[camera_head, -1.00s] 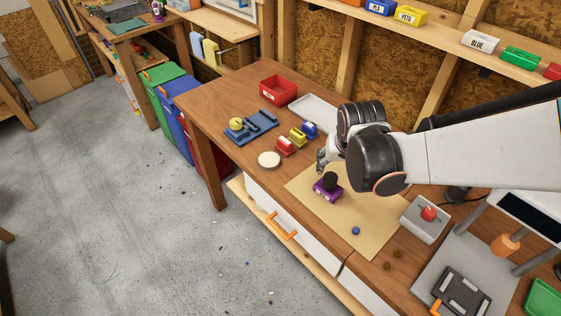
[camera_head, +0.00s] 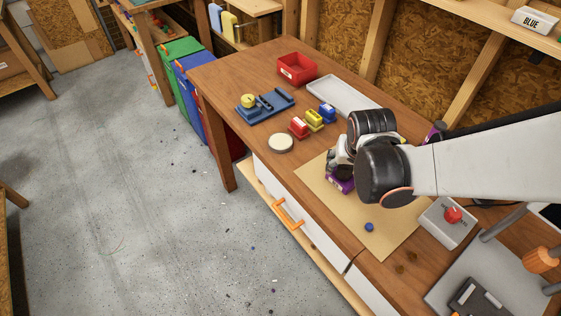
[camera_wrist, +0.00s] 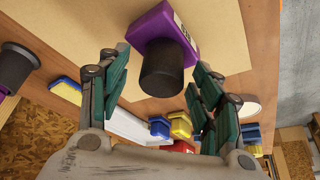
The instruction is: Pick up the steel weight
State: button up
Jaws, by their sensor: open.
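A dark grey cylinder (camera_wrist: 162,72), which looks like the steel weight, is joined to or set in a purple block (camera_wrist: 155,25) with a white label. In the wrist view it lies between the two green-padded fingers of my gripper (camera_wrist: 157,66), with gaps at both sides. My gripper is open and holds nothing. In the head view my gripper (camera_head: 340,160) is over the purple block (camera_head: 341,184) on the tan mat (camera_head: 375,235). My gripper and wrist hide the cylinder there.
A blue ball (camera_head: 369,227) lies on the mat. Red (camera_head: 299,127), yellow (camera_head: 315,119) and blue (camera_head: 328,113) blocks stand left of my wrist, near a round pale disc (camera_head: 281,143). A grey box with a red knob (camera_head: 452,215) stands right. Another dark cylinder (camera_wrist: 17,65) shows in the wrist view.

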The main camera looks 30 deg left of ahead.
jog(key=shift+s+a, duration=0.1)
jog(key=shift+a, duration=0.1)
grip_shut()
jog(key=shift+r, duration=0.1)
